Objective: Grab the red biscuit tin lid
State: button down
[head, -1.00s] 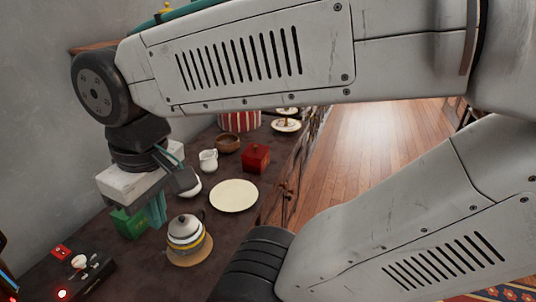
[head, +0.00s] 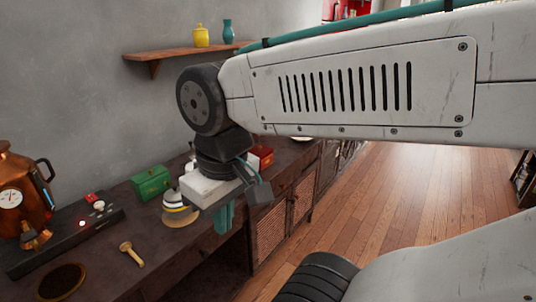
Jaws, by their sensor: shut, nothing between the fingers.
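The red biscuit tin (head: 265,158) stands on the dark counter behind my wrist. Only part of its red side shows. Its lid cannot be made out clearly, since my arm covers most of that spot. My gripper (head: 224,220) hangs below the white wrist block, with its teal fingers pointing down. It is shut and empty, near the counter's front edge, and lies nearer to me than the tin, apart from it.
A wall shelf (head: 185,52) holds two vases. Floor is open at right.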

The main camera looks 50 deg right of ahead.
aim_at(260, 150)
jog(key=z, duration=0.35)
jog(key=i, duration=0.65)
jog(key=z, duration=0.85)
jog(key=i, duration=0.35)
jog(key=z, duration=2.1)
jog(key=k, duration=0.6)
jog(key=u, duration=1.5)
